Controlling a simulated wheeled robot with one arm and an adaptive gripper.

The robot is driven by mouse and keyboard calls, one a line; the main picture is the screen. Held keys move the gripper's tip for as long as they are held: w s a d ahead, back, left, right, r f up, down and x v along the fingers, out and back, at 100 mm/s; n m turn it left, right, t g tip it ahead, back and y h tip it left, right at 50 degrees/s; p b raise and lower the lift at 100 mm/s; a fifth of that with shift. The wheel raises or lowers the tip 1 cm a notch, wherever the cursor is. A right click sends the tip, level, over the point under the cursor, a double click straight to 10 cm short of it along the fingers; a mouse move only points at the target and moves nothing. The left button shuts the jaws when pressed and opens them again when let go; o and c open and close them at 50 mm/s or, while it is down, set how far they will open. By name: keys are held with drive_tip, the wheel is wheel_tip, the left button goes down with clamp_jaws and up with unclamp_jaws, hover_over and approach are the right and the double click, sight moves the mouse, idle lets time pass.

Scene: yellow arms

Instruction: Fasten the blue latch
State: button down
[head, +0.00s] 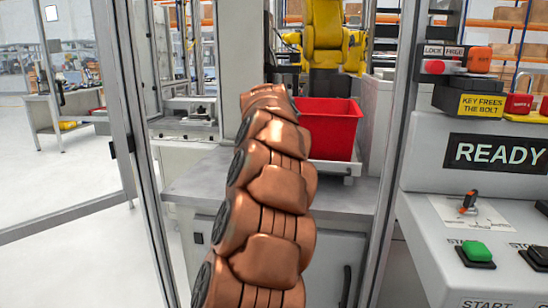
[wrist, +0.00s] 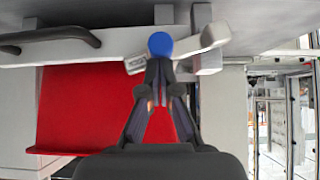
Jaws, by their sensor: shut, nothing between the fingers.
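The blue latch shows in the wrist view as a round blue knob (wrist: 160,44) beside a pale grey lever (wrist: 213,36) and bracket. My gripper (wrist: 158,66) is shut and empty, with its fingertips right at the lower edge of the knob in the picture. I cannot tell whether they touch it. In the head view my copper-coloured arm reaches forward into the open cell and hides my gripper; the latch does not show there.
A red panel (wrist: 85,105) and a dark handle (wrist: 50,38) are near my gripper in the wrist view. In the head view a red bin (head: 330,125) stands behind my arm, below a yellow robot arm (head: 325,35). A control console with a READY sign (head: 497,153) is at right.

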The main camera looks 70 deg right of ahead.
drive_tip(key=shift+s+f+m+t+b, duration=0.35)
drive_tip(key=shift+f+t+b, duration=0.25)
drive_tip(key=shift+t, duration=0.1)
drive_tip(key=shift+s+f+m+t+b, duration=0.35)
drive_tip(key=shift+f+t+b, duration=0.25)
drive_tip(key=shift+t, duration=0.1)
drive_tip(key=shift+f, duration=0.1)
drive_tip(key=b+v, duration=0.2)
drive_tip(key=v, duration=0.8)
drive_tip(key=shift+w+r+b, duration=0.15)
drive_tip(key=shift+r+b, duration=0.15)
